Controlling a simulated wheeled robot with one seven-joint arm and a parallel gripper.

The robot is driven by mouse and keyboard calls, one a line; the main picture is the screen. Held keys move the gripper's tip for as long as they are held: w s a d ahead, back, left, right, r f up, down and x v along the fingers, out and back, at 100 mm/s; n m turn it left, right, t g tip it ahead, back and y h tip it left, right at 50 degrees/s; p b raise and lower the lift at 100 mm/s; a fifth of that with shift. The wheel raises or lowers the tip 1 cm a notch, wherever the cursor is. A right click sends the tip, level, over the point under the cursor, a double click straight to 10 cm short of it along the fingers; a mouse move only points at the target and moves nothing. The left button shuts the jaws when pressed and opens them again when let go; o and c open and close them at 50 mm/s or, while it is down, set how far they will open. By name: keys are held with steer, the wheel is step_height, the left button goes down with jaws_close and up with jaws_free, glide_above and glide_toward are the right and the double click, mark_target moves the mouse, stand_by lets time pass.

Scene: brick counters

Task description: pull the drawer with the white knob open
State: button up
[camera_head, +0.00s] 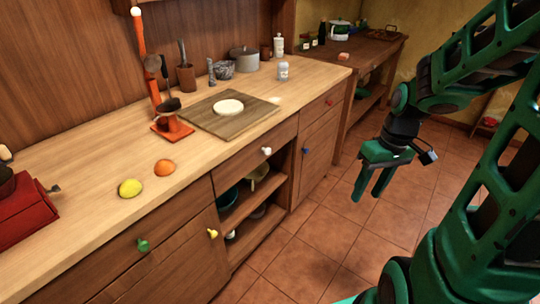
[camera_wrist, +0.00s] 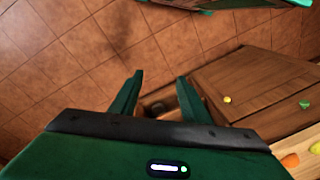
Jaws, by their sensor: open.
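The white knob (camera_head: 266,151) sits on the front of a wooden drawer (camera_head: 240,169) just under the countertop, above an open shelf. The drawer front looks flush with the counter, so it is shut. My green gripper (camera_head: 367,196) is open and empty. It hangs over the tiled floor, to the right of the knob and well apart from it. In the wrist view my gripper (camera_wrist: 158,84) shows two spread fingers with nothing held between them. I cannot make out the white knob there.
Neighbouring fronts have a green knob (camera_head: 142,244), a yellow knob (camera_head: 212,233), a blue knob (camera_head: 306,150) and a red knob (camera_head: 329,102). The cutting board (camera_head: 222,122), lemon (camera_head: 130,188) and orange (camera_head: 165,168) are on the counter. The floor (camera_head: 320,225) before the drawer is clear.

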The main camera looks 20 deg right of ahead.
steer(key=w+a+f+n+t+y, duration=0.1)
steer(key=w+a+f+n+y, duration=0.4)
steer(key=w+f, duration=0.5)
steer(key=m+t+y, duration=0.2)
steer(key=t+y, duration=0.2)
steer(key=t, duration=0.9)
glide_toward(270, 152)
steer(key=x, duration=0.9)
steer(key=shift+a, duration=0.15)
steer(key=shift+c, duration=0.3)
jaws_close()
